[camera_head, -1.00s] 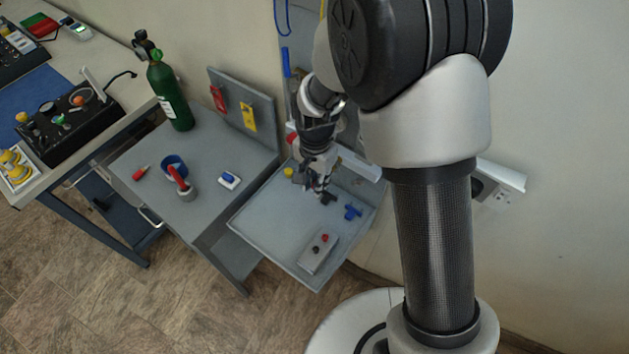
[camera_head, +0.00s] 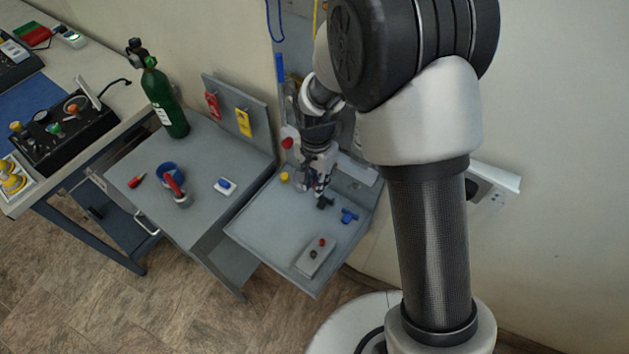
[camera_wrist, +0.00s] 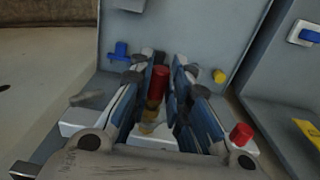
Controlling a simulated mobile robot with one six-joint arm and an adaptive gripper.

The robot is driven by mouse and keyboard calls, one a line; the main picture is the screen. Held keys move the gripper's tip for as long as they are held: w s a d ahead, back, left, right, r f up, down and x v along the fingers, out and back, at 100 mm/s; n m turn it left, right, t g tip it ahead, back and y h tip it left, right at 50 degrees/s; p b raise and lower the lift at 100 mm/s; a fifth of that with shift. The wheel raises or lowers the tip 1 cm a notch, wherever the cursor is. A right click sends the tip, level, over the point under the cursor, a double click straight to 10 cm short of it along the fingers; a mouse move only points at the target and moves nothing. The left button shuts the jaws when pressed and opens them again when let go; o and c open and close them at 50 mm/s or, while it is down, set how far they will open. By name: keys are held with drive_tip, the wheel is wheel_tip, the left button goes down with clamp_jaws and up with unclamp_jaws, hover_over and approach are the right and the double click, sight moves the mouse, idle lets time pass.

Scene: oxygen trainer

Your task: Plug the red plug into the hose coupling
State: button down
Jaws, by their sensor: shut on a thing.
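My gripper (camera_wrist: 160,93) is shut on the red plug (camera_wrist: 157,84), a red cylinder standing between the fingers in the wrist view. A small brass-coloured piece (camera_wrist: 150,122) shows just below it between the fingers; I cannot tell whether it is part of the plug or the hose coupling, or whether they touch. In the head view my gripper (camera_head: 319,187) points down over the back of the grey shelf (camera_head: 262,222), and the plug cannot be made out there. No hose coupling can be clearly identified in either view.
A blue tee fitting (camera_head: 349,215), a yellow cap (camera_head: 284,177) and a grey button box (camera_head: 313,262) rest on the shelf. The shelf's front left is clear.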

drive_tip(key=shift+w+d+r, duration=0.15)
drive_tip(key=shift+w+d, duration=0.05)
drive_tip(key=shift+w, duration=0.15)
idle(0.4)
drive_tip(key=shift+s+a, duration=0.25)
drive_tip(key=shift+s, duration=0.1)
drive_tip(key=shift+s+a, duration=0.3)
drive_tip(key=shift+s, duration=0.15)
drive_tip(key=shift+w+d, duration=0.55)
drive_tip(key=shift+w, duration=0.25)
idle(1.8)
drive_tip(key=c, duration=1.4)
unclamp_jaws()
drive_tip(key=shift+r, duration=0.1)
drive_tip(key=shift+s+a+r, duration=0.1)
drive_tip(key=shift+r, duration=5.8)
